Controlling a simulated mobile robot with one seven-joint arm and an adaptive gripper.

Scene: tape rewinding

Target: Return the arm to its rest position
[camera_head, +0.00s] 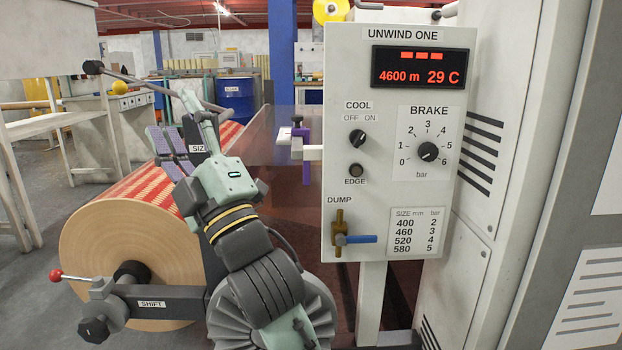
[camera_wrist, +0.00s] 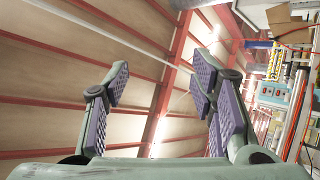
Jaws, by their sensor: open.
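My arm rises in front of the machine in the head view, with its grey-green links bent up from the lower middle. My gripper (camera_head: 174,136) is up at the left of the arm, partly behind its links, with purple pads showing in front of the roll. In the wrist view my gripper (camera_wrist: 160,86) points up at the ceiling. Its two purple-padded fingers stand wide apart, with nothing between them.
A big roll (camera_head: 130,240) with a red and yellow patterned face is at the left, close to my arm. A SHIFT bar with a red-knobbed lever (camera_head: 75,276) is below. The UNWIND ONE panel (camera_head: 372,210) with a blue DUMP handle (camera_head: 361,239) stands right of the arm.

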